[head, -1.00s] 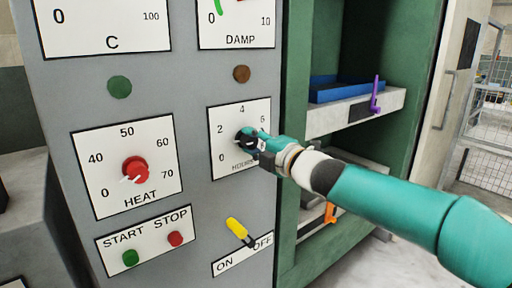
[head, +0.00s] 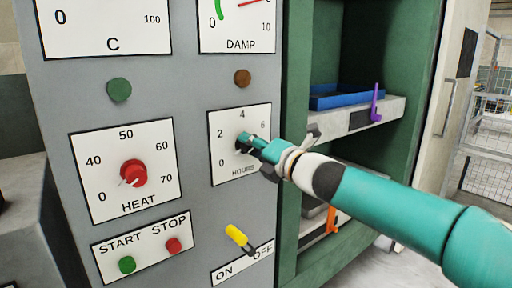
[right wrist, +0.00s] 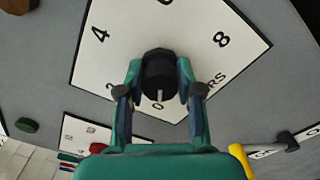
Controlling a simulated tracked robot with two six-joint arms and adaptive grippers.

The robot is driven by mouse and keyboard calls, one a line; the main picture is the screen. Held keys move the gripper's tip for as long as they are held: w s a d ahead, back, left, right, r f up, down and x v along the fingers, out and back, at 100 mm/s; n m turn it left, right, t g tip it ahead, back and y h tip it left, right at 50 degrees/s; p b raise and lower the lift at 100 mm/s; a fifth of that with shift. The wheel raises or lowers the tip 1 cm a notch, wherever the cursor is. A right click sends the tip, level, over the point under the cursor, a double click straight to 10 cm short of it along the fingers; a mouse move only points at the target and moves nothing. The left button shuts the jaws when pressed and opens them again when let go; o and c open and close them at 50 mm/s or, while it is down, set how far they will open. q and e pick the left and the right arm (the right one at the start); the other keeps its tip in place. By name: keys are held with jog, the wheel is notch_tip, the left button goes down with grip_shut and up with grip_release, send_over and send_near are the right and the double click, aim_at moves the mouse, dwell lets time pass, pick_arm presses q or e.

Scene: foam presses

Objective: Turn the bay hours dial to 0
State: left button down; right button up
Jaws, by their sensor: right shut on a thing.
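The hours dial is a black round knob (right wrist: 159,68) on a white plate (right wrist: 110,55) marked HOURS. In the right wrist view its white pointer mark points at the 0 on the plate. In the head view the plate (head: 259,112) shows, but the knob is mostly hidden behind my right gripper (head: 247,143). The right gripper (right wrist: 159,76) is shut on the knob, one finger on either side of it. My left gripper is not in view.
The red HEAT dial (head: 133,173) is left of the hours plate. Below are the green START button (head: 127,265), red STOP button (head: 173,246) and yellow ON/OFF lever (head: 237,235). Right of the panel is a green bay with a blue tray (head: 350,97) and purple handle (head: 376,103).

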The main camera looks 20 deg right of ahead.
jog(key=shift+w+f, duration=0.1)
jog(key=shift+f, duration=0.3)
jog(key=o, duration=1.1)
jog(key=shift+r, duration=0.1)
jog(key=shift+o, duration=0.2)
jog(key=shift+r, duration=0.1)
jog(key=shift+s, duration=0.2)
jog(key=v, duration=1.1)
jog(key=shift+s, duration=0.35)
jog(key=shift+d, duration=0.1)
